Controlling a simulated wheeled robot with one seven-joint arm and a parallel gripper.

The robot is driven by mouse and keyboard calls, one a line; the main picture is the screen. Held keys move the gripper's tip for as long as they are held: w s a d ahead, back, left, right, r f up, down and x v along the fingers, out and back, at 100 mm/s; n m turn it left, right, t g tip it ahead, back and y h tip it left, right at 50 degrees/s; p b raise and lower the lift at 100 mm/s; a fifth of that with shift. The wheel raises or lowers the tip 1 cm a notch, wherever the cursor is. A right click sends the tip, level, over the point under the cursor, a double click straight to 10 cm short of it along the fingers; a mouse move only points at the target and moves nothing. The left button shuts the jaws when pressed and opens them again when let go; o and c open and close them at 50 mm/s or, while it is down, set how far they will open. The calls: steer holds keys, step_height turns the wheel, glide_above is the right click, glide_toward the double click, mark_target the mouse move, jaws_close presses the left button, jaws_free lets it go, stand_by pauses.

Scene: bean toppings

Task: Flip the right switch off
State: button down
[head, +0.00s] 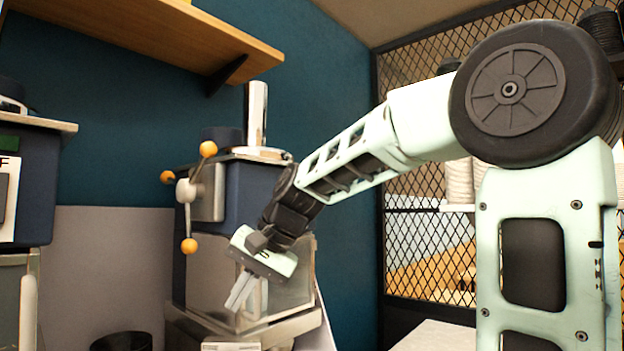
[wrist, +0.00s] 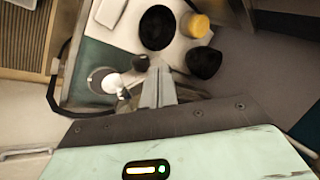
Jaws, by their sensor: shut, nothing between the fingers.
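My gripper (head: 237,296) is shut and empty, pointing down in front of the dark blue and metal machine (head: 247,205) in the head view. This machine has a handle with orange knobs (head: 190,190). In the wrist view, the closed fingers (wrist: 157,72) point toward a white surface with dark round items. A panel marked "F" (head: 8,168) with a grey part that may be a switch (head: 3,196) is cut off at the left edge of the head view. I cannot make out a right switch clearly in either view.
A wooden shelf (head: 150,30) hangs above. A black container (head: 122,342) is low at the front. A wire mesh partition (head: 430,255) stands behind my arm. In the wrist view, a black round item (wrist: 157,27), a yellow-topped item (wrist: 195,25) and a black bowl (wrist: 204,62) lie beyond my fingers.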

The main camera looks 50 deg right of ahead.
steer(key=s+d+r+m+t+h+p, duration=0.1)
steer(key=s+d+r+m, duration=0.3)
steer(key=d+r, duration=0.7)
steer(key=s+d+r+m+t+h+p, duration=0.2)
steer(key=s+d+r+m+t+p, duration=0.1)
steer(key=d+r, duration=0.9)
steer(key=shift+s+r+m+t, duration=0.5)
steer(key=shift+m+t, duration=0.1)
steer(key=shift+m, duration=0.4)
steer(key=shift+w+d+f, duration=0.1)
steer(key=w+r+p+x, duration=0.1)
steer(key=p+x, duration=0.4)
steer(key=x, duration=0.7)
steer(key=shift+w+r+p, duration=0.35)
steer(key=shift+w+p, duration=0.05)
steer(key=shift+w, duration=0.2)
